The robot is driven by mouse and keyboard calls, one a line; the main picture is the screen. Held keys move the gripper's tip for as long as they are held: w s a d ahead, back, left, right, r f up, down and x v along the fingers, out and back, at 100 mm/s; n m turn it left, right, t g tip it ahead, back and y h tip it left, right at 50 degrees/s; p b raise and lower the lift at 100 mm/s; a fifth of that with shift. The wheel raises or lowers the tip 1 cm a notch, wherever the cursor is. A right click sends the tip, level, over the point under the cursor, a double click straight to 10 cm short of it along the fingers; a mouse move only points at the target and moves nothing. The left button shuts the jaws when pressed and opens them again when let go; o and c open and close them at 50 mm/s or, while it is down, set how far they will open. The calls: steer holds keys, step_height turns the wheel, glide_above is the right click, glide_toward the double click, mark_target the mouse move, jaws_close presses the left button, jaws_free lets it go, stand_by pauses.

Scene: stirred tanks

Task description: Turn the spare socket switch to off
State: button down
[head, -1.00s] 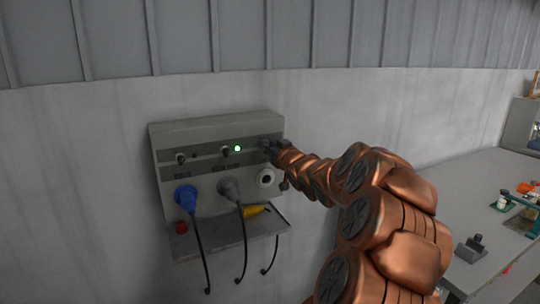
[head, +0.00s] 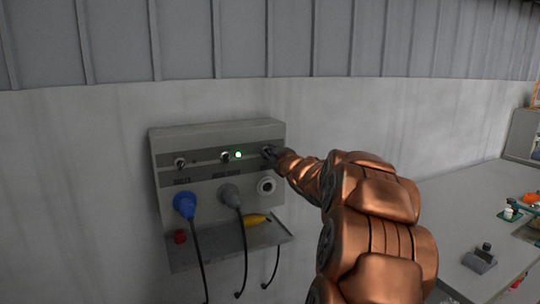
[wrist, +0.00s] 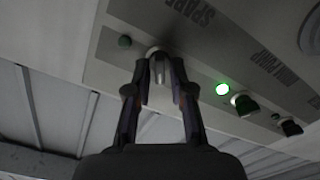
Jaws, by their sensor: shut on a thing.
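The grey socket panel (head: 215,132) hangs on the wall, with several switches in a row. My gripper (head: 268,152) is at its rightmost switch. In the wrist view my gripper (wrist: 158,70) is shut on the spare switch (wrist: 157,52), a small pale knob below the SPARE label (wrist: 194,12), with a finger on each side. The spare lamp (wrist: 124,41) beside it is dark green and unlit. The white spare socket (head: 266,186) below the switch has no plug. In the head view the gripper hides most of the spare switch.
A lit green lamp (head: 238,154) marks the middle switch (head: 225,157). A blue plug (head: 185,204) and a grey plug (head: 230,195) hang cables below. A shelf (head: 205,250) holds a yellow object (head: 256,220) and a red one (head: 180,237). A bench (head: 460,215) stands right.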

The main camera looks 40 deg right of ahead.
steer(key=shift+r, duration=0.15)
steer(key=c, duration=1.2)
jaws_free()
steer(key=shift+c, duration=0.2)
steer(key=shift+s, duration=0.1)
steer(key=v, duration=1.2)
steer(key=shift+a, duration=0.1)
